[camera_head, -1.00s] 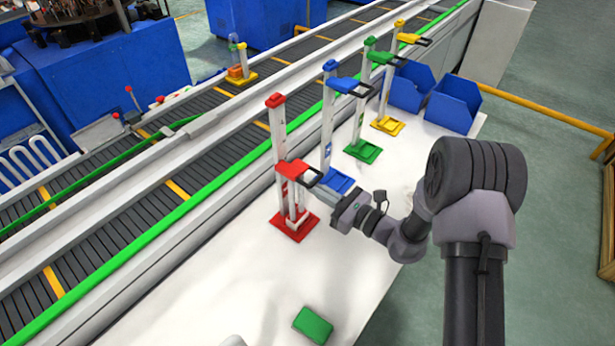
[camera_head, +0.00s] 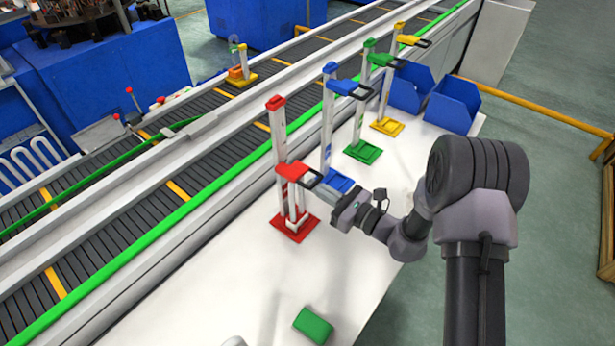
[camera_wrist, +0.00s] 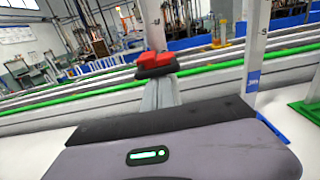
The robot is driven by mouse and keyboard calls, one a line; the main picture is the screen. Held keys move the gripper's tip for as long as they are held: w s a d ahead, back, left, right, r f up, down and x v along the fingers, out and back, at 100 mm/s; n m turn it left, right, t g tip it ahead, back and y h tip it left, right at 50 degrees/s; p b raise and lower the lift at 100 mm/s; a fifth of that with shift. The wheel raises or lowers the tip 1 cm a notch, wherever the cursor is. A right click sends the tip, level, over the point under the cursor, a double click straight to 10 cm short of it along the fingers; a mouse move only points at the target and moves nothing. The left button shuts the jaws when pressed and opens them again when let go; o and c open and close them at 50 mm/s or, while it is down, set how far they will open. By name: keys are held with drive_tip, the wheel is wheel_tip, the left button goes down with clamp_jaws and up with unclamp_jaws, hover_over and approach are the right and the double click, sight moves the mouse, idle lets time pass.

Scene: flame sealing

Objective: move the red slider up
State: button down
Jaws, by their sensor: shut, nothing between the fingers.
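The red slider (camera_head: 292,172) sits about midway up the white post of the stand with the red base (camera_head: 294,228), in the head view. Its dark loop handle sticks out to the right. My gripper (camera_head: 317,188) is shut and empty, with its fingers just below and to the right of the handle. Whether they touch it I cannot tell. In the wrist view, the red slider (camera_wrist: 155,60) shows just beyond the tips of my gripper (camera_wrist: 160,88), in front of the white post.
Stands with a blue slider (camera_head: 345,87), a green slider (camera_head: 382,59) and a yellow slider (camera_head: 410,38) stand behind in a row, sliders high. Blue bins (camera_head: 453,103) stand at the back right. A green block (camera_head: 313,325) lies on the front table. A conveyor runs along the left.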

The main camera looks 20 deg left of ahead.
drive_tip(key=shift+r+p, duration=4.65)
drive_tip(key=shift+r, duration=2.5)
drive_tip(key=f+b+v, duration=0.1)
drive_tip(key=b+v, duration=0.3)
drive_tip(key=v, duration=0.6)
drive_tip(key=shift+f, duration=0.4)
drive_tip(key=s+d+n+g+h+b, duration=0.2)
drive_tip(key=s+n+g+h+b, duration=0.15)
drive_tip(key=s+n, duration=0.5)
drive_tip(key=s+d+n+g+h+b, duration=0.25)
drive_tip(key=s+n+h+b, duration=0.2)
drive_tip(key=s, duration=0.65)
drive_tip(key=s+d+n+t+h+b, duration=0.2)
drive_tip(key=d+n+t+h+b, duration=0.2)
drive_tip(key=d, duration=0.8)
drive_tip(key=t+h, duration=0.2)
drive_tip(key=h, duration=0.1)
